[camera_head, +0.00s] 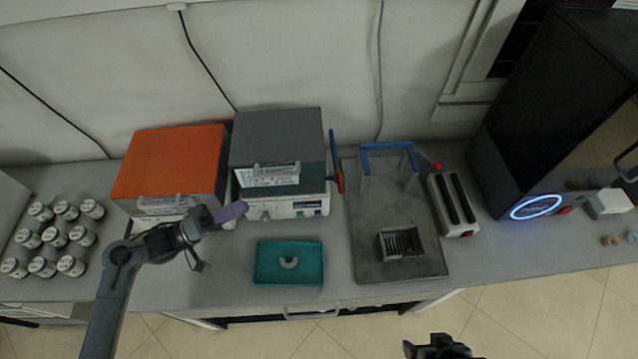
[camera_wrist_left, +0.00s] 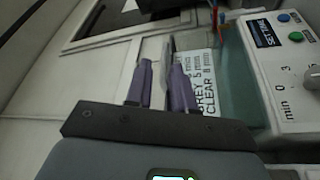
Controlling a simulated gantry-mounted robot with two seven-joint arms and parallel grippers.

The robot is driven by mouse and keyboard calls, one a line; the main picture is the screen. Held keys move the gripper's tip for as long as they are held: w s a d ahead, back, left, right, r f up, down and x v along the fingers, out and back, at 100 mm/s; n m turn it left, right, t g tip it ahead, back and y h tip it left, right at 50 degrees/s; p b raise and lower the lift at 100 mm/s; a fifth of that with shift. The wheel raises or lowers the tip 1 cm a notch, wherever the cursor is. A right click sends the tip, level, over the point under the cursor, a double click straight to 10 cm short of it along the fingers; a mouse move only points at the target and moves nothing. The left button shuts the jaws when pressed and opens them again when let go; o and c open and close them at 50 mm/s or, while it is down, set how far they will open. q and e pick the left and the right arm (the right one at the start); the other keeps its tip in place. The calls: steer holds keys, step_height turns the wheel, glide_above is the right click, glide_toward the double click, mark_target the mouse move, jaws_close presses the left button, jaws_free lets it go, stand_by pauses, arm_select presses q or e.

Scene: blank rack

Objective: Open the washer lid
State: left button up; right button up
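The washer (camera_head: 295,205) is a white box with a knob and buttons. Its grey lid (camera_head: 276,135) has a green front, a label and a pale handle (camera_head: 277,169); the lid looks shut. In the left wrist view, the label (camera_wrist_left: 207,95), knob (camera_wrist_left: 312,76) and green front (camera_wrist_left: 232,85) show close up. My left gripper (camera_head: 240,209) has purple fingers and is at the washer's front left. Its fingers (camera_wrist_left: 162,85) are apart, with a grey strip, seemingly the handle, beyond the gap; contact cannot be told. My right gripper (camera_head: 438,347) is partly visible at the bottom edge, its fingers unclear.
An orange-lidded box (camera_head: 170,163) stands close on the left. A teal tray (camera_head: 262,272) with a pale curved piece lies in front. A grey board (camera_head: 375,245) with a blue-topped frame and a small rack is on the right. Several jars (camera_head: 55,236) stand at far left.

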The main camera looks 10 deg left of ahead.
mark_target(274, 174)
arm_select(q)
steer(key=shift+m+h, duration=0.3)
steer(key=shift+m, duration=0.4)
steer(key=w+d+b, duration=0.1)
steer(key=w+d, duration=0.1)
steer(key=w, duration=0.1)
steer(key=w+d+r+b, duration=0.1)
steer(key=w+d+b, duration=0.1)
steer(key=w+d, duration=0.1)
steer(key=w+d+r+b, duration=0.1)
steer(key=w+d, duration=0.1)
steer(key=w, duration=0.1)
steer(key=shift+w+d+r, duration=0.15)
steer(key=shift+w+d, duration=0.05)
arm_select(e)
step_height(274, 174, down, 6)
steer(key=shift+d, duration=0.2)
steer(key=shift+s+f, duration=0.1)
arm_select(q)
jaws_close()
